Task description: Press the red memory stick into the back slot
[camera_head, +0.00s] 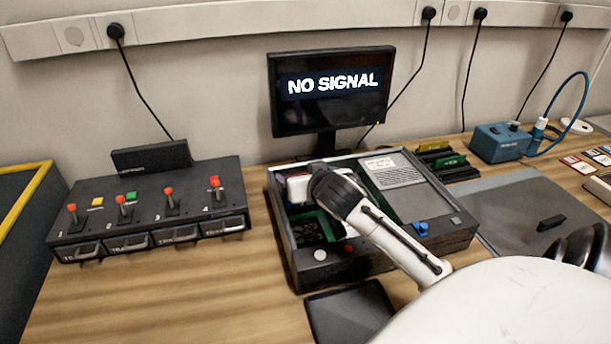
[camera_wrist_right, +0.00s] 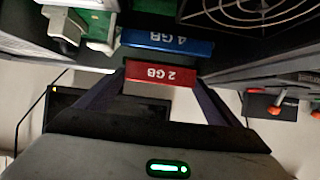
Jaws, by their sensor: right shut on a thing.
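The red memory stick (camera_wrist_right: 160,74), marked 2 GB, is between the fingers of my right gripper (camera_wrist_right: 158,82) in the wrist view. The gripper is shut on it. A blue stick (camera_wrist_right: 167,43), marked 4 GB, lies parallel and close beside it. In the head view my right gripper (camera_head: 338,190) is over the left part of the open computer case (camera_head: 291,240) and hides the red stick and the slots. I cannot tell how deep the red stick sits. My left gripper is not in view.
A monitor (camera_head: 331,90) reading NO SIGNAL stands behind the case. A lever panel (camera_head: 150,212) is at the left, a dark tray (camera_head: 348,312) in front. A blue box (camera_head: 500,143) stands at the back right. Bare wood lies front left.

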